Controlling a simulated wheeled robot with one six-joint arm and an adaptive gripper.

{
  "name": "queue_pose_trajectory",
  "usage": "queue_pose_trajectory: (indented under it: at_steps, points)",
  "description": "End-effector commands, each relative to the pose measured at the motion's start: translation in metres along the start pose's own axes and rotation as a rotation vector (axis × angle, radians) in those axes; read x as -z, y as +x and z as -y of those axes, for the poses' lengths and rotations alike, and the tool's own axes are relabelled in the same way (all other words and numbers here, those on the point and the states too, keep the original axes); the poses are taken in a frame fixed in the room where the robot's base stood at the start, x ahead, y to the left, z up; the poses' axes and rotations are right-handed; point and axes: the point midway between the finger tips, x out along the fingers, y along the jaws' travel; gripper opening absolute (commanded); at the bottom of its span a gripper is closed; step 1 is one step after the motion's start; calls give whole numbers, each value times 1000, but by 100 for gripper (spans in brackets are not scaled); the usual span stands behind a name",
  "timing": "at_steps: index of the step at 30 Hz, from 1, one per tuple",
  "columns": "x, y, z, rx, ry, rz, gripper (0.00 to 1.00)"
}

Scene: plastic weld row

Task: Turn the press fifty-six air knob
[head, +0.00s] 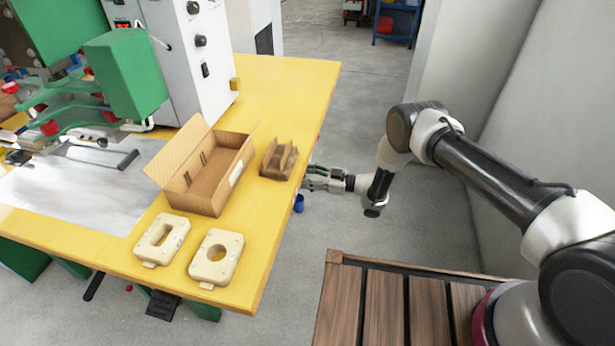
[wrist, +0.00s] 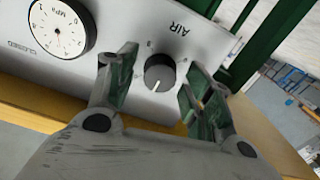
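The air knob (wrist: 159,73) is a dark round knob with a white pointer line, on a light grey panel (wrist: 120,50) in the wrist view. The word AIR is printed beside it, upside down in this view. My gripper (wrist: 157,78) is open, with one finger on each side of the knob. A gap shows between the knob and both fingers, and I cannot tell how far the fingertips are from the panel. In the head view my gripper (head: 318,178) is at the right edge of the yellow table, and the knob is hidden there.
A round MPa gauge (wrist: 60,27) is left of the knob. The yellow table (head: 285,90) holds an open cardboard box (head: 205,180), a small brown holder (head: 279,158) and two cream plates (head: 162,239). A blue cup (head: 298,203) is below the table edge. A slatted wooden surface (head: 385,305) lies in front.

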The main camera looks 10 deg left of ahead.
Motion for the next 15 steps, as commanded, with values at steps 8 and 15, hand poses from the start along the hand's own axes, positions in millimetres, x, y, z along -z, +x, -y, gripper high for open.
queue_pose_trajectory:
  at_steps: [8,15]
  points:
    - [0,0,0,0,0,0,5]
    - [0,0,0,1,109,-1,5]
